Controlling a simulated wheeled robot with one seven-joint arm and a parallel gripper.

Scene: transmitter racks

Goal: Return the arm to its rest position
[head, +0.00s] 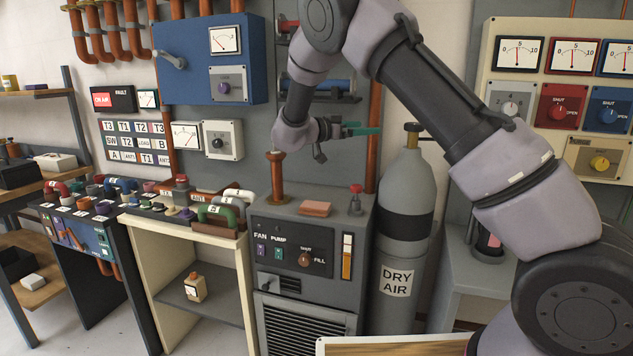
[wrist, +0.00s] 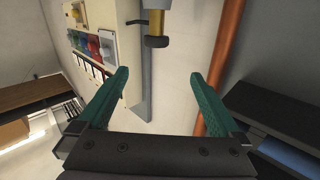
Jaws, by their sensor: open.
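My arm reaches from the lower right up over the scene and bends down at the top. My gripper (head: 366,131) is in front of the grey back panel, above the grey fan and pump cabinet (head: 322,222) and left of the dry air cylinder's top. Its green fingers point right in the head view. In the wrist view the two green fingers of my gripper (wrist: 160,95) stand wide apart with nothing between them. The gripper touches nothing that I can see.
The dry air cylinder (head: 405,195) stands right of the cabinet. A copper pipe (head: 375,150) runs up behind the gripper; the wrist view shows an orange-brown pipe (wrist: 222,70) by the right finger. A blue box (head: 212,60) hangs upper left. Benches (head: 185,230) stand left.

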